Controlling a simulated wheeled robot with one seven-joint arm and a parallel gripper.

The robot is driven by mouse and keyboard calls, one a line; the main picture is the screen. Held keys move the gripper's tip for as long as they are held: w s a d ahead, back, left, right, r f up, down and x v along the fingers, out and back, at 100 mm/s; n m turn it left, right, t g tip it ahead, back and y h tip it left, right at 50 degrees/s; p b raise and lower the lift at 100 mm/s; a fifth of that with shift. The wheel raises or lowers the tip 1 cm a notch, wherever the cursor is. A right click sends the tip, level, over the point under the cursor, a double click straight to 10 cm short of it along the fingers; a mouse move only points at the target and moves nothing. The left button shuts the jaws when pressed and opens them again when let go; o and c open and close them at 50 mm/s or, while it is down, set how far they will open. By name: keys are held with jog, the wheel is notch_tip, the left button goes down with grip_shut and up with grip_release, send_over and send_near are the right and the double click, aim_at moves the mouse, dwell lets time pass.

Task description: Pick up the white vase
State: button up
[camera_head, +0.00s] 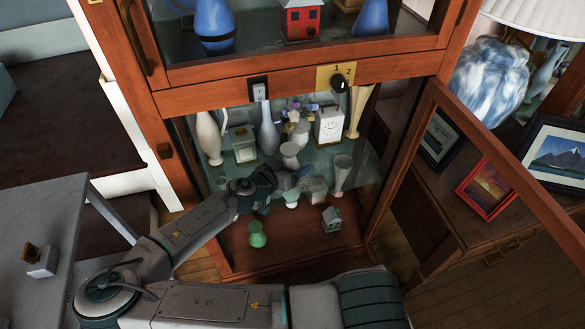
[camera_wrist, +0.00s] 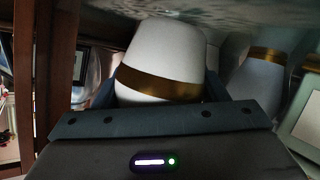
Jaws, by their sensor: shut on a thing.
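The white vase (camera_wrist: 165,55), with a gold band around it, is between the jaws of my gripper (camera_wrist: 160,108) in the wrist view. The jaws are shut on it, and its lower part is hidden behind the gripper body. In the head view my gripper (camera_head: 284,182) reaches through the open front of the cabinet, at the middle glass shelf. A pale vase shape (camera_head: 290,154) shows just beyond the gripper there; I cannot tell for sure that it is the held one.
A white pitcher (camera_head: 209,138), a blue-grey vase (camera_head: 268,130), a white clock (camera_head: 329,125) and a clear glass (camera_head: 342,172) stand close around. A green vase (camera_head: 258,235) and a small house (camera_head: 331,218) are below. The cabinet door (camera_head: 510,165) stands open at right.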

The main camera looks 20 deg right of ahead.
aim_at(294, 160)
jog(key=r, duration=0.2)
jog(key=s+r+p, duration=0.1)
jog(key=r, duration=0.1)
jog(key=s+r+p, duration=0.4)
jog(key=s+r, duration=0.2)
jog(key=s, duration=0.4)
jog(key=shift+s+r, duration=0.15)
jog(key=shift+s, duration=0.2)
